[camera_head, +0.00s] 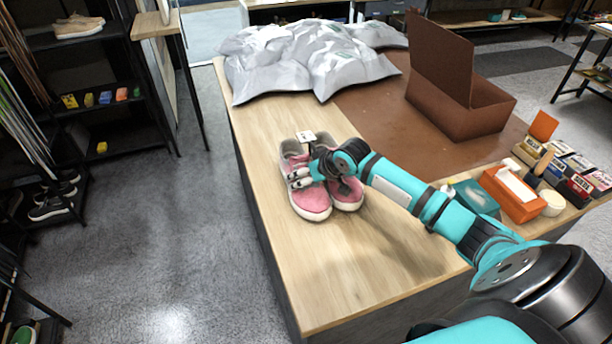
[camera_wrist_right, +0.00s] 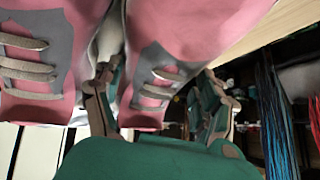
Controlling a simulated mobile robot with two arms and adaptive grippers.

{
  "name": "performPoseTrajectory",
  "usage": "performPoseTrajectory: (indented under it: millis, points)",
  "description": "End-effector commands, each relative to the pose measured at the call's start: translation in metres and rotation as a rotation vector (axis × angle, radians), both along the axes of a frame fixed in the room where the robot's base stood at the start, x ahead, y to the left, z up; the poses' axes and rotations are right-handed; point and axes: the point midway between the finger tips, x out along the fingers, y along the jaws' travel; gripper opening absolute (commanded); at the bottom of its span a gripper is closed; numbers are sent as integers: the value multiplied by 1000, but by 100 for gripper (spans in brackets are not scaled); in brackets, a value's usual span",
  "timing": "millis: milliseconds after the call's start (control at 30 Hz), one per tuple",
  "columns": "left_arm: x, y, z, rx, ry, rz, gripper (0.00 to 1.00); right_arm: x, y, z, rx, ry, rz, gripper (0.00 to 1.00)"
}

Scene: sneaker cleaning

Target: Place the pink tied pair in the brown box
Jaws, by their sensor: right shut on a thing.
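The pink tied pair (camera_head: 312,203) of sneakers, with grey tongues and pale laces, is at the left part of the wooden counter, toes toward me. A small white tag shows at its heel end. My right gripper (camera_head: 322,168) is at the pair from the right and shut on one shoe. In the right wrist view the pink pair (camera_wrist_right: 190,25) fills the top, with one shoe between the fingers of my right gripper (camera_wrist_right: 158,98). I cannot tell whether the soles touch the counter. The brown box (camera_head: 470,115) stands at the back right with its lid up. My left gripper is not in view.
Crumpled grey-white bags (camera_head: 300,60) lie at the back of the counter (camera_head: 350,285). A brown mat (camera_head: 395,110) lies under the box. An orange container (camera_head: 512,193), a teal item (camera_head: 474,197) and several small boxes line the right side. The counter's front is clear.

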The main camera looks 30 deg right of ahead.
Motion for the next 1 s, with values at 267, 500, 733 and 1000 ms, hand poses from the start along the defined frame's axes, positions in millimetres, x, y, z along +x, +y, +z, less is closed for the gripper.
performPoseTrajectory:
  millis: [267,500,733,1000]
  points:
    - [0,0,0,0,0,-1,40,0,0,-1,0,1,0,97]
    - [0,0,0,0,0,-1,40,0,0,1,0,0,0,97]
    - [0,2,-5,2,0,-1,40,-21,-5,23,-6,1,2,97]
    - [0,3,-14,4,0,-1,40,-58,-12,66,-4,2,2,97]
